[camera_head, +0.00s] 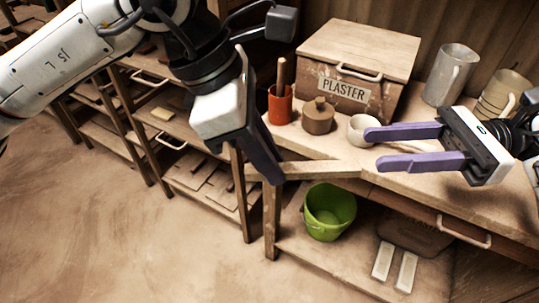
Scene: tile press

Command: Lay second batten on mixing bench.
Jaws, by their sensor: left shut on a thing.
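The mixing bench (490,203) is a wooden table with a pale worn top on the right. A pale wooden batten (322,169) lies level along the bench's front left edge; I cannot tell whether it touches the top. My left gripper (269,172) is shut on the batten's left end, with its dark fingers pointing down at the bench corner. My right gripper (379,149) is open and empty above the bench, its purple fingers pointing left past the batten's right end. No other batten is clearly identifiable.
A plaster box (355,50), an orange pot (281,104), a brown lidded jar (318,117), a white cup (360,129) and a metal jug (451,75) stand on the bench. A green bucket (329,211) and two pale bars (406,272) are on the shelf below. Shelving stands left.

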